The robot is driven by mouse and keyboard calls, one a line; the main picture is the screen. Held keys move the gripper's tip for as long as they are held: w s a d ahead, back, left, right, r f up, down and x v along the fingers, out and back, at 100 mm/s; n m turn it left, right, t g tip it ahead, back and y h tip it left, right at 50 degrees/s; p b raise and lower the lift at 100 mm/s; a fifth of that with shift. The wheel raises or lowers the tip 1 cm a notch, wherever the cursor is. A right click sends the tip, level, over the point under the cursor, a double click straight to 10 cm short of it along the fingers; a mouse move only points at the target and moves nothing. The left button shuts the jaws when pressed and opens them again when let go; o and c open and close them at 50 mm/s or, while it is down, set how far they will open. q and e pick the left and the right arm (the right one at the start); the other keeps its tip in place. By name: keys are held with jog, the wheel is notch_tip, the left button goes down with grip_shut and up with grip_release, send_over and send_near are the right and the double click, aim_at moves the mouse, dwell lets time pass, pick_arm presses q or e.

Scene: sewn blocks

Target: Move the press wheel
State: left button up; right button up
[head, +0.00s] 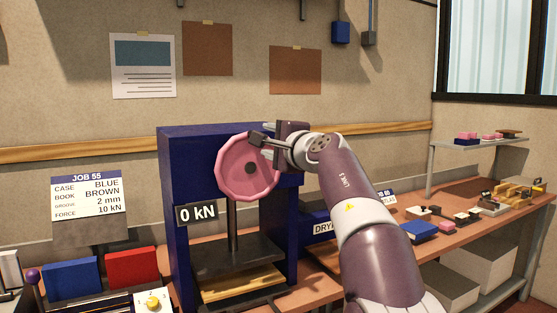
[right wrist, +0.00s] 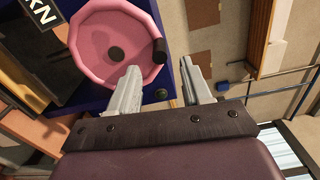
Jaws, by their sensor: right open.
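The press wheel (head: 232,172) is a pink disc with a dark hub on the front of a blue press (head: 174,190). A dark handle (head: 257,138) sticks out from its upper right rim. My right gripper (head: 268,136) is open beside the handle. In the right wrist view the pink wheel (right wrist: 95,38) fills the upper left, and the handle (right wrist: 160,52) shows between and just beyond the spread fingertips of my right gripper (right wrist: 164,68). I cannot tell whether they touch it. My left gripper is not in view.
A force display (head: 197,215) on the press reads 0 kN. Below the wheel are a spindle, a dark plate (head: 238,256) and a wooden board (head: 242,283). A job card (head: 88,195) and blue and red blocks stand at left. A bench (head: 470,207) with small parts extends right.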

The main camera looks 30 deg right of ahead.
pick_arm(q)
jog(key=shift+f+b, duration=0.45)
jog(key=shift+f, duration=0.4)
pick_arm(e)
jog(key=s, duration=0.4)
